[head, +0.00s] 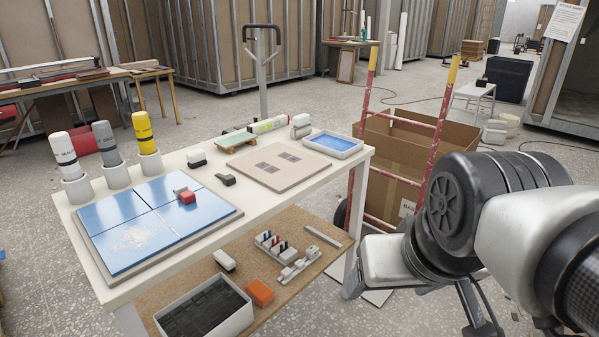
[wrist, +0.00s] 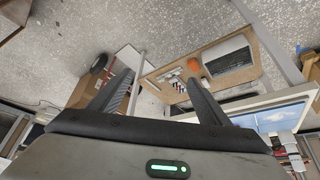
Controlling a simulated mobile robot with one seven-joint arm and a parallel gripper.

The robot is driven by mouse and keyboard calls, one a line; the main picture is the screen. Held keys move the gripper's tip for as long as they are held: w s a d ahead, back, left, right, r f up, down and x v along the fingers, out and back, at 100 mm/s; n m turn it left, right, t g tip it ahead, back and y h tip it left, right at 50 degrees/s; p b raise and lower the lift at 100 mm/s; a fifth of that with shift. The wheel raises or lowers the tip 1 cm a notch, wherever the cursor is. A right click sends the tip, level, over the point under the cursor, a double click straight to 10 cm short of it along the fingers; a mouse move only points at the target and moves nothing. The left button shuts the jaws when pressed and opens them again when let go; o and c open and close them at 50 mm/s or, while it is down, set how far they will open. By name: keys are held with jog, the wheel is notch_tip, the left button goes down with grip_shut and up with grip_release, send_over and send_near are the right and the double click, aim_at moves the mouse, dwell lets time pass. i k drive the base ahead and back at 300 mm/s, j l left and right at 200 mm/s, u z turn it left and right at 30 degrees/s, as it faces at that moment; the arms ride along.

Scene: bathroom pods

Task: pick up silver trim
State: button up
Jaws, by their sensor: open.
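The silver trim (head: 322,236) is a short, thin grey strip. It lies at the right end of the wooden lower shelf (head: 345,257) of the white workbench. In the wrist view I cannot clearly pick it out. My gripper (wrist: 160,82) is open, its two dark fingers spread with nothing between them. The shelf shows some way beyond the fingers in that view, so the gripper is apart from the trim.
The shelf also holds a white rack (head: 268,239), an orange block (head: 260,292) and a black-lined tray (head: 246,323). The white tabletop (head: 212,166) overhangs the shelf, and a bench leg (head: 351,262) stands near the trim. A red hand truck (head: 442,115) with cardboard boxes (head: 392,165) stands behind right.

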aim_at(313, 231)
jog(key=u, duration=0.7)
jog(key=l+u, duration=1.05)
jog(key=k+l, duration=0.1)
jog(key=l, duration=0.3)
jog(key=l+u, duration=0.15)
jog(key=l, duration=0.2)
jog(key=k+l, duration=0.15)
jog(key=l, duration=0.2)
jog(key=i+l, duration=0.1)
jog(key=l, duration=0.15)
jog(key=i+l, duration=0.1)
jog(key=i+l+u, duration=0.05)
jog(key=l, duration=0.05)
